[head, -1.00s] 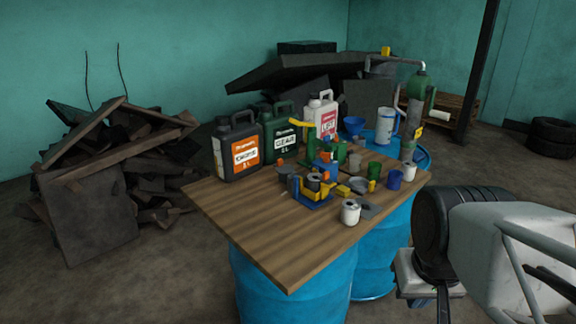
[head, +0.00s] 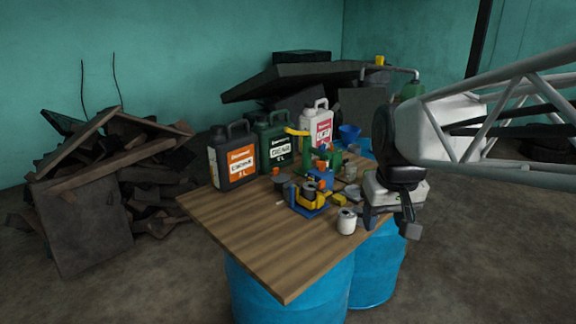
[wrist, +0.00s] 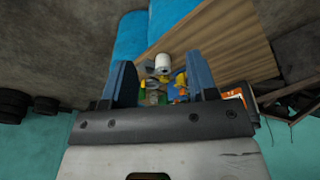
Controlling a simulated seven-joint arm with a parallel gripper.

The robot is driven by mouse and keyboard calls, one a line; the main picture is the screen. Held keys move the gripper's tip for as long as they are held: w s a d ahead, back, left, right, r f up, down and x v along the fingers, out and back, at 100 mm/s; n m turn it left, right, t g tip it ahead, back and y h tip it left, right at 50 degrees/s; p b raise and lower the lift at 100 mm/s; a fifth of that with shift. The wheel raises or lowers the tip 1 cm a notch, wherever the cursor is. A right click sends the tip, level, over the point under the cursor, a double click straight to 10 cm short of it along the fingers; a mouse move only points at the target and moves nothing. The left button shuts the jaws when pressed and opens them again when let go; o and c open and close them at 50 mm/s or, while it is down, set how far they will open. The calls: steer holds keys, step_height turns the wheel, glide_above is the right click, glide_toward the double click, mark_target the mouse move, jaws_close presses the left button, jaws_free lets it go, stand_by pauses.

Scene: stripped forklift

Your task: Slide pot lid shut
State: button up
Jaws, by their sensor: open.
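A small white pot (head: 346,221) with a dark round spot on its top stands upright near the right edge of the wooden table (head: 255,240). It also shows in the wrist view (wrist: 162,62), between the fingers in the picture but farther off. My gripper (head: 391,225) is open and empty, pointing down just right of the pot and apart from it. Its two blue-grey fingers (wrist: 161,80) frame the cluttered table end in the wrist view. I cannot make out a sliding lid for sure; my gripper and arm hide part of the table's right end.
Behind the pot stand a blue-and-yellow fixture (head: 313,198), a green device (head: 326,160) and small cups. Orange-labelled (head: 235,158), green (head: 277,143) and white (head: 316,125) jugs line the back. The table's front left is clear. Blue drums (head: 290,275) support it.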

steer(key=w+a+r+n, duration=0.1)
steer(key=w+a+r, duration=0.1)
steer(key=w, duration=0.6)
steer(key=w+a+r+n, duration=0.1)
steer(key=w+a, duration=0.1)
steer(key=w, duration=0.6)
steer(key=n+g, duration=0.2)
steer(key=n, duration=0.4)
glide_above(275, 169)
steer(key=shift+w+f, duration=0.2)
steer(key=shift+f, duration=3.75)
steer(key=shift+w+f, duration=0.15)
steer(key=shift+f, duration=3.75)
steer(key=shift+f, duration=3.9)
